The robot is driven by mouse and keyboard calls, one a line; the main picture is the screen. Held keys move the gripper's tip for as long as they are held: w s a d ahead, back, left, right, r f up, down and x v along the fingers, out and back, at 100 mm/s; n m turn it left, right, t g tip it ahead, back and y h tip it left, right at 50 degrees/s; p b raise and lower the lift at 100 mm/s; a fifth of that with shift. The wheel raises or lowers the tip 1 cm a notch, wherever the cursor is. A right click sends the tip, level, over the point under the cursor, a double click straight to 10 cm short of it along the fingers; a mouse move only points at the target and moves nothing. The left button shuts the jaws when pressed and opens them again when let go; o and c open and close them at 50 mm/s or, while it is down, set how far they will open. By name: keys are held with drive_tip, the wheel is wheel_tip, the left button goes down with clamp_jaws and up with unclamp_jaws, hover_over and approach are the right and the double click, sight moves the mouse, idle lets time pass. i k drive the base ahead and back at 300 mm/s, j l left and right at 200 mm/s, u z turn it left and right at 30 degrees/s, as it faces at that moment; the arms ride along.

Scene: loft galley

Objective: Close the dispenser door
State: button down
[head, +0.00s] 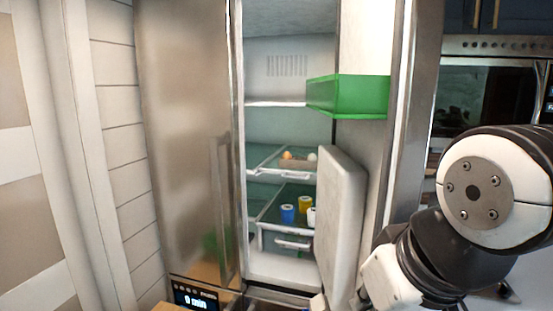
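The fridge's right door (372,50) stands open, its pale inner side facing the compartment. A thick off-white panel (342,215) stands upright low at this door's inner side, angled out in front of the compartment. It looks like the dispenser door, but I cannot tell for sure; its lower end is hidden at the picture's bottom. My arm comes in from the right, in front of the open door, and bends down beside the panel. My gripper is out of the picture below, so its fingers and any contact are hidden.
A green bin (347,97) juts from the open door above the panel. Shelves and drawers inside hold a blue can (287,214), a yellow can (305,205) and small round items. The steel left door (185,130) is shut. An oven (490,95) is at the right.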

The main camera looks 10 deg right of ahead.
sight(379, 98)
drive_tip(key=k+l+u, duration=0.1)
drive_tip(key=l, duration=0.35)
drive_tip(key=k+l+u, duration=0.15)
drive_tip(key=l, duration=0.3)
drive_tip(key=k+l+u, duration=0.1)
drive_tip(key=k+l, duration=0.25)
drive_tip(key=k+l+u, duration=0.15)
drive_tip(key=l, duration=0.35)
drive_tip(key=k, duration=0.05)
